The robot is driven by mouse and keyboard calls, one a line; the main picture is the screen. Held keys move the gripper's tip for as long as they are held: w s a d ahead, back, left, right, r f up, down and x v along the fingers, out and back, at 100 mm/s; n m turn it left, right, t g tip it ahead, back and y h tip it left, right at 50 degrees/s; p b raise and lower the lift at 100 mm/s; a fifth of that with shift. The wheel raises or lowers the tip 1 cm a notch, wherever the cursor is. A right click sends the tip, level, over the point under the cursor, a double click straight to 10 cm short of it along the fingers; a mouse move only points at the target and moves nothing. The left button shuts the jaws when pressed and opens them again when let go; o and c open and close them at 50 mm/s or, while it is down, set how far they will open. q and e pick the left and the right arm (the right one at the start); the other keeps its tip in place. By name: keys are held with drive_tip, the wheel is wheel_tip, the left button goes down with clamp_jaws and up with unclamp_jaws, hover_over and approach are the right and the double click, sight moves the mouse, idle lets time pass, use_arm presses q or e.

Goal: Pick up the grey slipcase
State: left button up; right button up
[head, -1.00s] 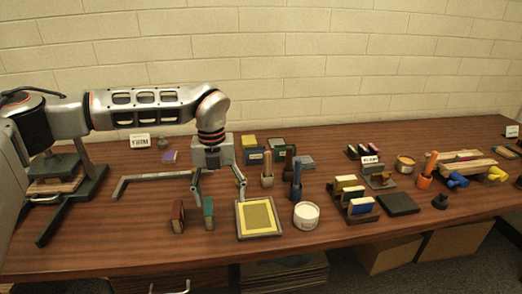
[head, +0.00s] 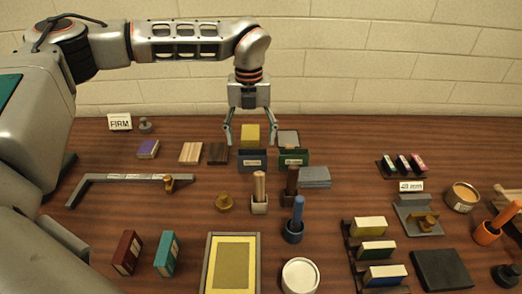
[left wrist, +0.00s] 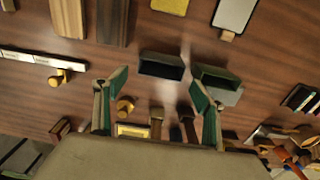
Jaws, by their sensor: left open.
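The grey slipcase (head: 251,161) is a small dark open box with a pale label on its front, standing upright on the table just left of a green slipcase (head: 293,157). My left gripper (head: 250,142) is open and empty, pointing down, its fingertips just above the grey slipcase in the picture and apart from it. In the left wrist view, the grey slipcase (left wrist: 162,67) lies beyond the gap between the open fingers (left wrist: 160,90), and the green slipcase (left wrist: 217,75) is beyond the right finger. My right gripper is out of view.
A yellow block (head: 250,133) and a grey-framed piece (head: 288,137) are behind the slipcases.

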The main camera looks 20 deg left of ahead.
sight(252, 160)
use_arm(q)
drive_tip(key=shift+s+f, duration=0.2)
drive_tip(key=shift+f, duration=1)
drive_tip(key=shift+w+f, duration=0.15)
drive_tip(key=shift+f, duration=1.15)
drive_tip(key=shift+w+f, duration=0.15)
drive_tip(key=shift+f, duration=1.15)
drive_tip(key=c, duration=0.8)
